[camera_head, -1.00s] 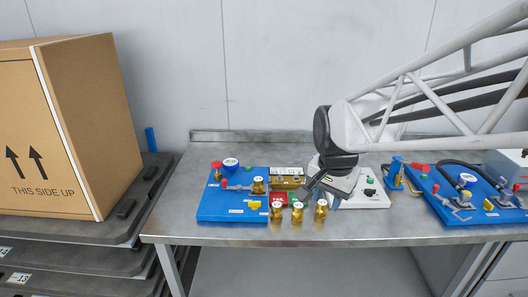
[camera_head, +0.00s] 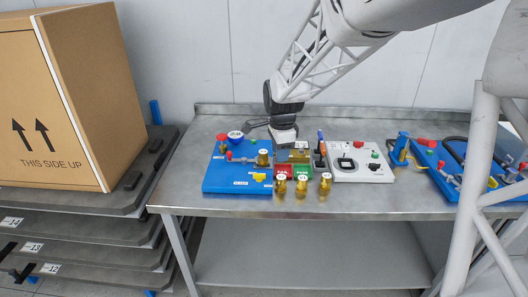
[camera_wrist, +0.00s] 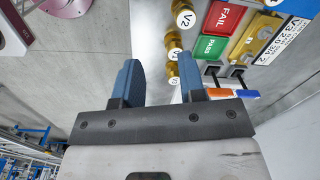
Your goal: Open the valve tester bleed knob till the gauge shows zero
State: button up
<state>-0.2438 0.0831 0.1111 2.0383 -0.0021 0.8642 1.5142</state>
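The valve tester is a blue board (camera_head: 237,186) at the left of the bench. I cannot tell which knob is the bleed knob, and the gauge reading is too small to read.
Red and green trays (camera_head: 285,171), labelled FAIL and PASS, stand right of the board. Three brass valves (camera_head: 301,183) stand in front. A white panel (camera_head: 360,165) and another blue board (camera_head: 450,180) are further right. A big carton (camera_head: 85,100) is at the left.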

aim_at(260, 174)
jog(key=w+a+f+m, duration=0.1)
jog(key=w+a+f, duration=0.2)
jog(key=w+a+f+m, duration=0.2)
jog(key=w+a+f, duration=0.1)
jog(key=f, duration=0.1)
jog(key=shift+w+a+g, duration=0.25)
jog(key=shift+w+g, duration=0.05)
jog(key=shift+w, duration=0.1)
jog(key=shift+f, duration=3.85)
grip_shut()
